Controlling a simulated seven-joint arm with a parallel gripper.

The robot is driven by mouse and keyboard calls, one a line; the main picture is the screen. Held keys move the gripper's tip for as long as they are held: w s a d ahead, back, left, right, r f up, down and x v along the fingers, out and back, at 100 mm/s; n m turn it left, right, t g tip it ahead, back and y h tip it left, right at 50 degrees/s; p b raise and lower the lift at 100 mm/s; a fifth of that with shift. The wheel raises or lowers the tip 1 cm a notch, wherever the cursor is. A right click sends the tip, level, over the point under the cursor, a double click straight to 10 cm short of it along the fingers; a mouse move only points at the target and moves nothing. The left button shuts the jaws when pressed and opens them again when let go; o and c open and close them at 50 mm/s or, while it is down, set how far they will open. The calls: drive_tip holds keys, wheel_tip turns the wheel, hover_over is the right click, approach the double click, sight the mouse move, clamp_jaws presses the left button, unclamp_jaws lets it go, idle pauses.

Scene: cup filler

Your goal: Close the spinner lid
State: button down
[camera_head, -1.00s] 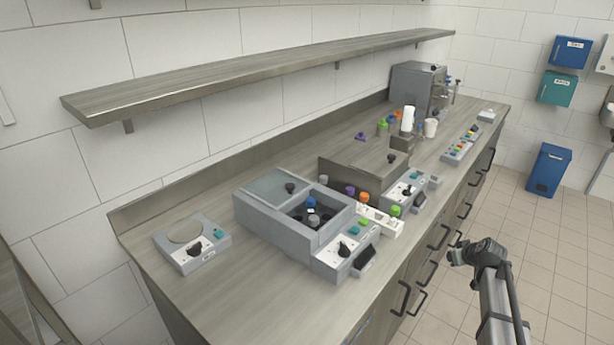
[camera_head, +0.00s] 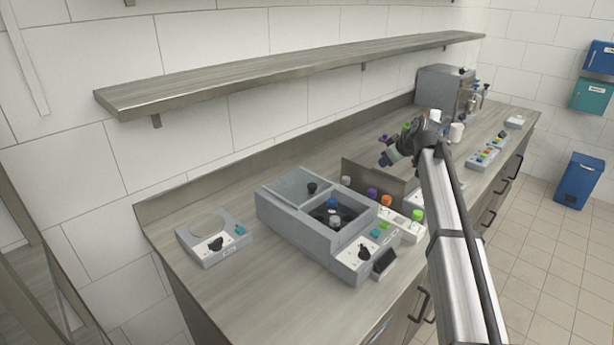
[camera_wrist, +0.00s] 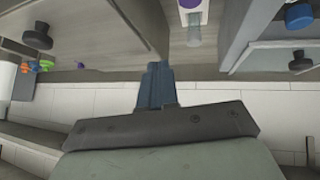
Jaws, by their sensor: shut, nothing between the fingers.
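The spinner appears to be the grey box (camera_head: 283,222) on the counter, though no label is readable. Its grey lid panel (camera_head: 289,184) with a black knob (camera_head: 312,187) sits over the back-left part. The front-right well is uncovered, with blue- and grey-capped vials (camera_head: 334,203) inside. The lid knob also shows upper right in the wrist view (camera_wrist: 302,61), beside a blue cap (camera_wrist: 298,15). My gripper (camera_head: 386,160) is shut and empty, raised to the right of this box. Its closed fingers (camera_wrist: 155,85) show mid-frame in the wrist view, apart from the lid.
A second grey box (camera_head: 372,183) stands right of the first, partly behind my arm. A white rack (camera_head: 404,224) with coloured-cap vials stands between them. A small device with a round recess (camera_head: 208,240) is at left. A shelf (camera_head: 290,73) runs above.

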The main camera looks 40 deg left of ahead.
drive_tip(key=s+a+r+n+g+h, duration=0.2)
drive_tip(key=s+a+r, duration=0.2)
drive_tip(key=s+a, duration=0.65)
wheel_tip(320, 180, up, 3)
drive_tip(key=g+h, duration=0.1)
drive_tip(key=h, duration=0.1)
hover_over(302, 188)
drive_tip(key=d, duration=0.1)
drive_tip(key=shift+n, duration=0.4)
drive_tip(key=x, duration=0.8)
drive_tip(key=shift+s+f, duration=0.25)
drive_tip(key=shift+f, duration=0.1)
drive_tip(key=d, duration=0.1)
drive_tip(key=d+f, duration=0.1)
drive_tip(key=shift+w+d, duration=0.15)
drive_tip(key=shift+d, duration=0.1)
drive_tip(key=shift+w+d+f, duration=0.15)
drive_tip(key=shift+d, duration=0.45)
drive_tip(key=d, duration=1.5)
drive_tip(key=shift+d, duration=0.2)
